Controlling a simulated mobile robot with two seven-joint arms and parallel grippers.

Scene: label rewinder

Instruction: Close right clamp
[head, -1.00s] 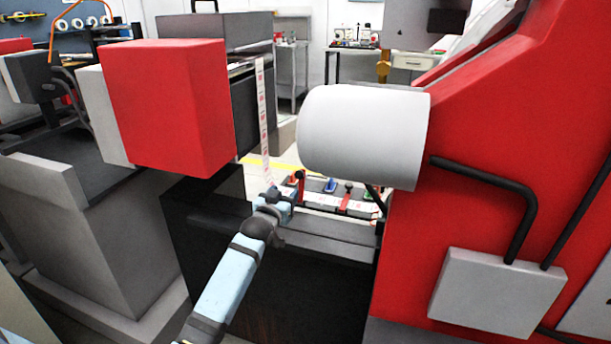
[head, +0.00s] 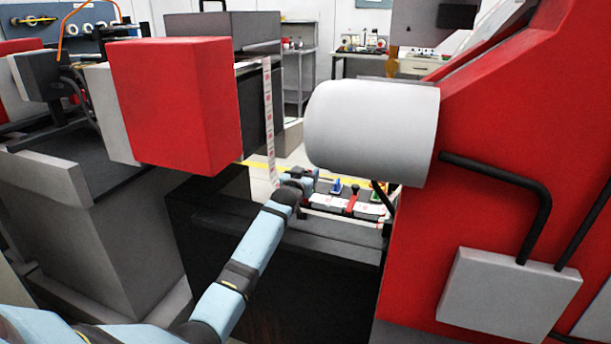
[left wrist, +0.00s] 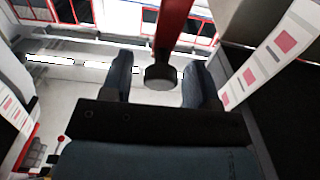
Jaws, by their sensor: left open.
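My left gripper (head: 306,178) is over the splice table between the red block and the white roll. In the left wrist view, its two fingers (left wrist: 160,85) are open, with a red clamp lever (left wrist: 174,30) and its black knob (left wrist: 160,76) showing between them. I cannot tell whether the fingers touch the knob. In the head view, one red clamp (head: 352,204) with a dark knob stands on the table right of the gripper. My gripper hides the table's left part, so I cannot tell which clamp is between the fingers. My right gripper is not in view.
A printed label strip (head: 268,120) hangs just left of my gripper and shows close beside the right finger in the left wrist view (left wrist: 275,55). A white roll (head: 370,125) juts out above right; a red block (head: 170,105) is left.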

